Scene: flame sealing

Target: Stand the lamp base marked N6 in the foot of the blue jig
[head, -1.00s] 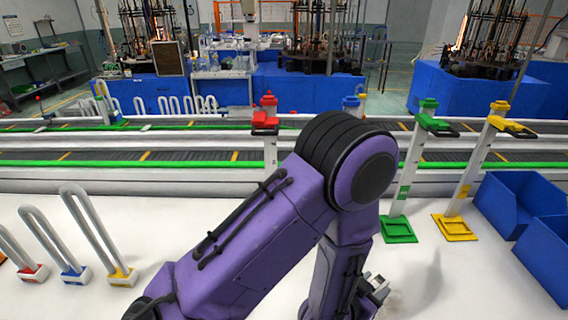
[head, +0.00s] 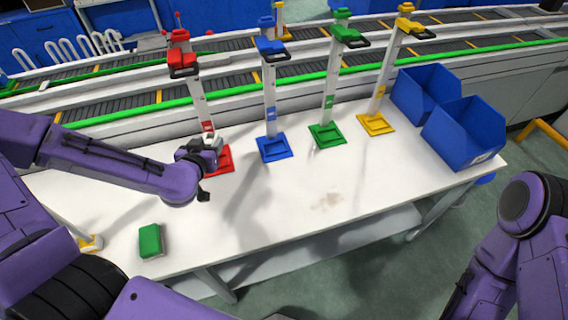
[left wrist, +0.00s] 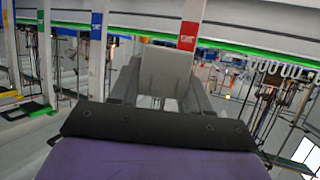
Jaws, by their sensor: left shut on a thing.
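The blue jig (head: 269,95) stands upright on the white table, with a flat blue foot (head: 275,148) that looks empty. My left gripper (head: 210,150) is at the red jig's foot, left of the blue jig. It is shut on a pale grey piece, which shows between the fingers in the left wrist view (left wrist: 165,72). No N6 mark is readable on it, and its lower end is hidden. The blue jig's post also shows at the left of the left wrist view (left wrist: 97,45). My right arm is at the right edge; its gripper is out of view.
The red jig (head: 198,100) is right beside my left gripper. The green jig (head: 330,90) and yellow jig (head: 386,80) stand to the right, then two blue bins (head: 462,135). A green block (head: 150,240) lies at the front left. The table's middle front is clear.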

